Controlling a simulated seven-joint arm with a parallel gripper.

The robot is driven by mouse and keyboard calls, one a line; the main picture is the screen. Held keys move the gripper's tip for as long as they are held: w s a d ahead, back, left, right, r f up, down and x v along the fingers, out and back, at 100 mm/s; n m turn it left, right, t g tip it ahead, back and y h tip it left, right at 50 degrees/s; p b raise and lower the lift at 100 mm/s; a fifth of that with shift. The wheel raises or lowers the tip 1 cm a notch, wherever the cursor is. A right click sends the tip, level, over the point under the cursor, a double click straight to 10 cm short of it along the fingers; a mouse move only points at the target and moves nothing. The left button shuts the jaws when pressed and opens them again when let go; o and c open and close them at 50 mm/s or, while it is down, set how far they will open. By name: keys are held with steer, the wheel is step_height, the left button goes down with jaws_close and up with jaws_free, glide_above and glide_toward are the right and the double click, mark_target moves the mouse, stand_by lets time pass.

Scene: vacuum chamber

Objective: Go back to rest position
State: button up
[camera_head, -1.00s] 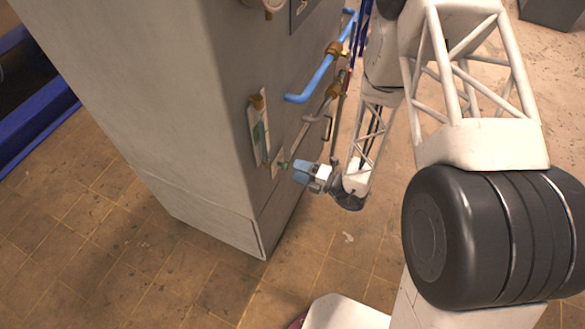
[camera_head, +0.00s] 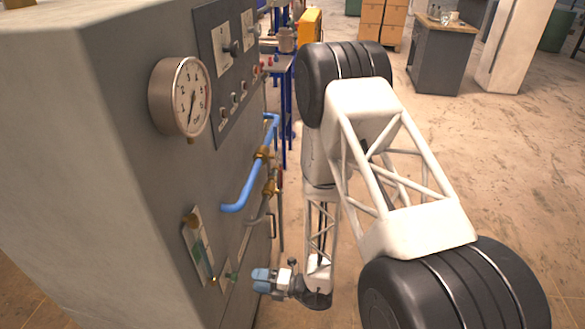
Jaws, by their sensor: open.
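My gripper (camera_head: 258,281) is at the lower middle of the head view, with light blue fingers pointing left at the side of the grey machine cabinet (camera_head: 110,180). It is open, and I see nothing held in it. A small green knob (camera_head: 232,276) on a plate is on the cabinet just left of the fingertips; I cannot tell whether they touch. My arm reaches down from the upper middle, with its large black joints and white lattice links in the foreground.
A round gauge (camera_head: 190,97), a control panel (camera_head: 232,50), a flow meter (camera_head: 200,248) and blue pipes (camera_head: 252,175) project from the cabinet close to my arm. Open floor (camera_head: 480,160) lies to the right. A grey workbench (camera_head: 440,60) and wooden drawers (camera_head: 380,22) stand behind.

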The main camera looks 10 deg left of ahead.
steer(key=s+d+r+n+g+h, duration=0.1)
steer(key=d+r+n+g+h, duration=0.1)
steer(key=d+r+n, duration=0.35)
steer(key=s+d+r+n+g+h, duration=0.2)
steer(key=r+n, duration=0.5)
steer(key=r, duration=0.4)
steer(key=s+d+r+n+g+h, duration=0.1)
steer(key=d+r+n+g+h, duration=0.15)
steer(key=r+n, duration=0.45)
steer(key=s+d+r+n+t+h, duration=0.4)
steer(key=d+r+n, duration=0.4)
steer(key=d, duration=0.5)
steer(key=s+d+r+n+t+h, duration=0.5)
steer(key=s+d+r+n+h, duration=0.2)
steer(key=d+r, duration=0.5)
steer(key=shift+s+d+r+n+h, duration=0.3)
steer(key=shift+d+n, duration=0.45)
steer(key=shift+d, duration=0.3)
